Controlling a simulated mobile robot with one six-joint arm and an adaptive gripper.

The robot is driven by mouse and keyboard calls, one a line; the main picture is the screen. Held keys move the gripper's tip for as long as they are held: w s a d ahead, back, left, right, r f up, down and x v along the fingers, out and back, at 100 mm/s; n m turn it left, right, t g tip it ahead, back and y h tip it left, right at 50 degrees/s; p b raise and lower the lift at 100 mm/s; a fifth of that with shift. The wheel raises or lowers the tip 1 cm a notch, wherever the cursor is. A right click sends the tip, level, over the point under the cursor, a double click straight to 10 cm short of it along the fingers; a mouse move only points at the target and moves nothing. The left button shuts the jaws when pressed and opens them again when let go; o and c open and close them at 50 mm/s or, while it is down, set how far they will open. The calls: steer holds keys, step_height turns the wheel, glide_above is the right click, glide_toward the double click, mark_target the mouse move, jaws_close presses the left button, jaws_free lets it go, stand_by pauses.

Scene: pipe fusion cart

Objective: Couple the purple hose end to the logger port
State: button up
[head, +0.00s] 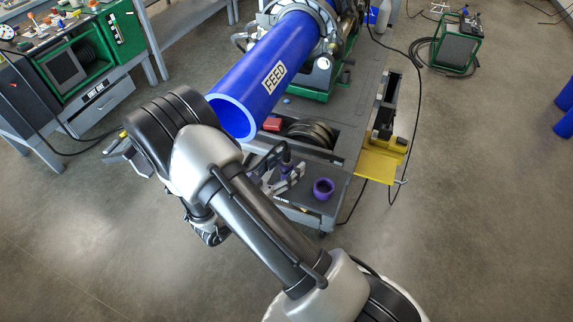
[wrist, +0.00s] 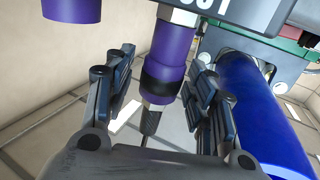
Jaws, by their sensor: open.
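A purple fitting with a black band (wrist: 167,50), which looks like the hose end, shows in the middle of the wrist view. Its silver collar (wrist: 178,16) meets a dark grey box (wrist: 235,12) with upside-down lettering, probably the logger. I cannot tell whether it is fully seated. A second purple cylinder (wrist: 70,9) is at the top left, apart from it. My gripper (wrist: 164,62) is open around the fitting, with a clear gap at the left finger; the right finger is close, contact unclear.
A grey tray (head: 300,210) holds a purple cup (head: 323,188). A workbench (head: 95,110) stands at the left. Open floor lies in front.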

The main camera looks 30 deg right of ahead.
steer(key=v, duration=1.2)
stand_by(0.4)
